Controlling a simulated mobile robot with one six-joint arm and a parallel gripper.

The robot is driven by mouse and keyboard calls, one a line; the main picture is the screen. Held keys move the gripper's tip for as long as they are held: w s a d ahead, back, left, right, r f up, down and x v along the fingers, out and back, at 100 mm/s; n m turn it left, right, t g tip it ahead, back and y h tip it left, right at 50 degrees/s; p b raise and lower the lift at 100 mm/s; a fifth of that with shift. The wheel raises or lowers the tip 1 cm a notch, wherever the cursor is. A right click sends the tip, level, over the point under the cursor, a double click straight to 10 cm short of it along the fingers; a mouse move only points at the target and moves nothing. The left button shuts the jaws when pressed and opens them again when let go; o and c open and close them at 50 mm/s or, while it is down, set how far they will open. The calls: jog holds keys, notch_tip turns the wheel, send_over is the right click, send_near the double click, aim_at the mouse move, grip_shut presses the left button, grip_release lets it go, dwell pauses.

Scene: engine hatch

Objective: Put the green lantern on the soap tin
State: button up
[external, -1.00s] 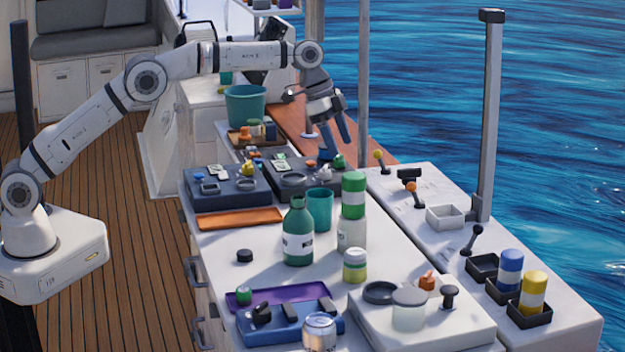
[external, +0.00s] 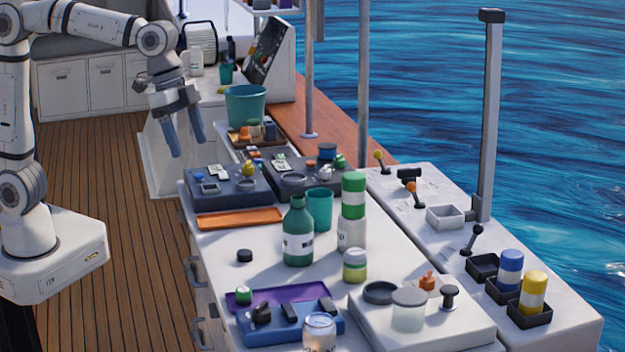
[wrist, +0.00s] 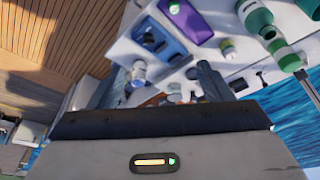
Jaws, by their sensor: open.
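My gripper (external: 189,154) is open and empty, hanging fingers-down in the air left of the dark grey boxes. Its fingers also show in the wrist view (wrist: 158,88). No thing is plainly recognisable as the green lantern. Small green things are a piece (external: 339,161) at the right edge of the far dark box and a green-topped piece (external: 244,295) on the purple tray. The soap tin is also not certain; a round dark blue-topped thing (external: 327,151) stands on the far dark box. My gripper is apart from all of these.
A green bottle (external: 298,236), a teal cup (external: 320,208) and a green-and-white cylinder (external: 353,197) stand mid-counter. A teal bucket (external: 246,104) stands at the back. An orange tray (external: 239,218) lies in front of the dark boxes.

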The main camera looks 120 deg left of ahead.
jog(key=s+d+f, duration=0.4)
jog(key=s+d, duration=0.1)
jog(key=s, duration=0.5)
jog(key=s+d+f, duration=0.5)
jog(key=s+d, duration=0.1)
jog(key=s, duration=0.4)
jog(key=shift+s+d+m, duration=0.3)
jog(key=shift+s, duration=0.1)
jog(key=shift+f, duration=0.25)
